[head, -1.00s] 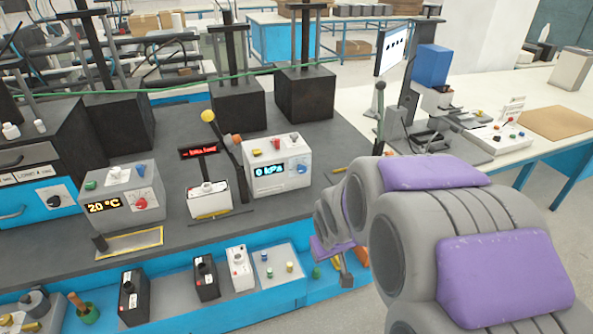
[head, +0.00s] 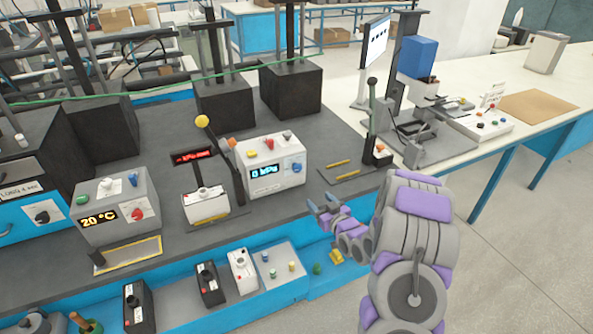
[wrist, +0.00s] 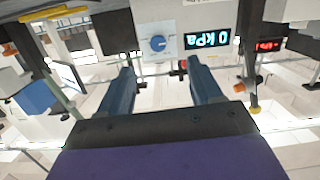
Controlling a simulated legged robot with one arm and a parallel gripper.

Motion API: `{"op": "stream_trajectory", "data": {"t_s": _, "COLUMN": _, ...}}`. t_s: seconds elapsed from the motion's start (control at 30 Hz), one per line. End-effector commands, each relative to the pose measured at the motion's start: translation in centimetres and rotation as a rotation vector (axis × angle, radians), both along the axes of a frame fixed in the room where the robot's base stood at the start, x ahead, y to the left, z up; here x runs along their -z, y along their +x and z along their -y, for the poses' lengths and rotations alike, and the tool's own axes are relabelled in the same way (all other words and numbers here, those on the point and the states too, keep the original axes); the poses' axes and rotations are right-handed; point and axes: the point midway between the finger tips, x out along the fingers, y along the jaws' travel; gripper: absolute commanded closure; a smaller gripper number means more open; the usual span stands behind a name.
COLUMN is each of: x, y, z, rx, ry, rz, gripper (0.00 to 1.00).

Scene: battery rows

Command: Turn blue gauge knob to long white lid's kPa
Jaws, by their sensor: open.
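The white gauge box (head: 272,181) stands on the dark bench, its display (head: 264,172) reading 0 kPa. Its blue knob (head: 297,167) is right of the display. In the wrist view the knob (wrist: 158,43) shows left of the display (wrist: 208,38), ahead of and between the fingers. My gripper (head: 322,203) is open and empty, in front of and to the right of the box, apart from the knob. It also shows in the wrist view (wrist: 160,75). A white unit (head: 242,273) stands on the blue front shelf; I cannot tell which lid is the long white one.
A white box with a black lever and a yellow ball (head: 202,121) stands left of the gauge. A 20 °C box (head: 110,205) with a red knob is further left. A second lever (head: 371,88) stands to the right. A red-lit sign (head: 193,156) is too blurred to read.

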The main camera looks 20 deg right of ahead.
Motion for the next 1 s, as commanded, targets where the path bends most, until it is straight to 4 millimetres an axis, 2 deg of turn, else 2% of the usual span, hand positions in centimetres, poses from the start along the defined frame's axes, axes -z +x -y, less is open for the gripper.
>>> {"op": "stream_trajectory", "data": {"t_s": 0.23, "x": 0.1, "y": -0.8, "z": 1.1, "rx": 0.012, "ry": 0.051, "rz": 0.128, "gripper": 0.35}}
{"op": "stream_trajectory", "data": {"t_s": 0.37, "x": 0.1, "y": -0.2, "z": 1.0, "rx": 0.011, "ry": 0.052, "rz": 0.142, "gripper": 0.35}}
{"op": "stream_trajectory", "data": {"t_s": 0.57, "x": 0.1, "y": 2.7, "z": 0.8, "rx": 0.009, "ry": 0.051, "rz": 0.142, "gripper": 0.35}}
{"op": "stream_trajectory", "data": {"t_s": 1.0, "x": 0.1, "y": 10.7, "z": 0.5, "rx": 0.008, "ry": 0.049, "rz": 0.142, "gripper": 0.35}}
